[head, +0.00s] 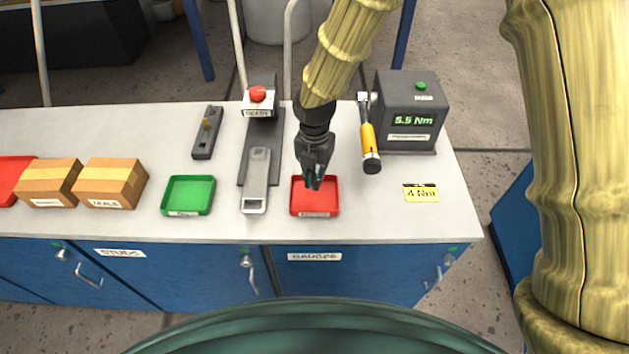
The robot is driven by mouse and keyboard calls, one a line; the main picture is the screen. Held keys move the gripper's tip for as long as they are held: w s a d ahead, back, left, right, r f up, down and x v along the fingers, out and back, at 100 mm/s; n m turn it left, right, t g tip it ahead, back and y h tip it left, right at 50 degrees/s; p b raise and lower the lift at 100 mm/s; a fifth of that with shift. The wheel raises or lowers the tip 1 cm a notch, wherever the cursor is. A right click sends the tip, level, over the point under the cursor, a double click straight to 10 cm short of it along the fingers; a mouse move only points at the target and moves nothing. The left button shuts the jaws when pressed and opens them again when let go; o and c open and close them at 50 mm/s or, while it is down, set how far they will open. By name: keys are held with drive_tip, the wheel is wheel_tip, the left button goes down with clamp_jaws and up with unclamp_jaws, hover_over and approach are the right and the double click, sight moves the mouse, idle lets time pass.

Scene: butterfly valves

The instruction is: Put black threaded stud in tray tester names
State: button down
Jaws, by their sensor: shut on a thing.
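My gripper (314,180) hangs over the red tray (315,212) at the middle right of the bench. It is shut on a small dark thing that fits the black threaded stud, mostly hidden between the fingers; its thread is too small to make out. The red tray has a label on its front, too small to read. The green tray (187,211) stands to the left and looks empty. The tester (408,140), a dark grey box, stands at the back right. Its screen reads 5.5 Nm and a green button sits on top.
A torque wrench (369,137) with a yellow handle lies left of the tester. A yellow card (421,193) reads 4 Nm. A grey clamp-like fixture (256,180) with a red knob stands between the trays. A dark block (207,133) and cardboard boxes (111,183) are left.

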sight(314, 174)
drive_tip(key=shift+f+p, duration=0.75)
drive_tip(key=shift+f, duration=0.95)
drive_tip(key=shift+f, duration=0.3)
drive_tip(key=c, duration=1.5)
unclamp_jaws()
drive_tip(key=shift+c, duration=0.2)
wheel_tip(314, 174, up, 13)
drive_tip(key=b, duration=0.3)
drive_tip(key=shift+f, duration=0.15)
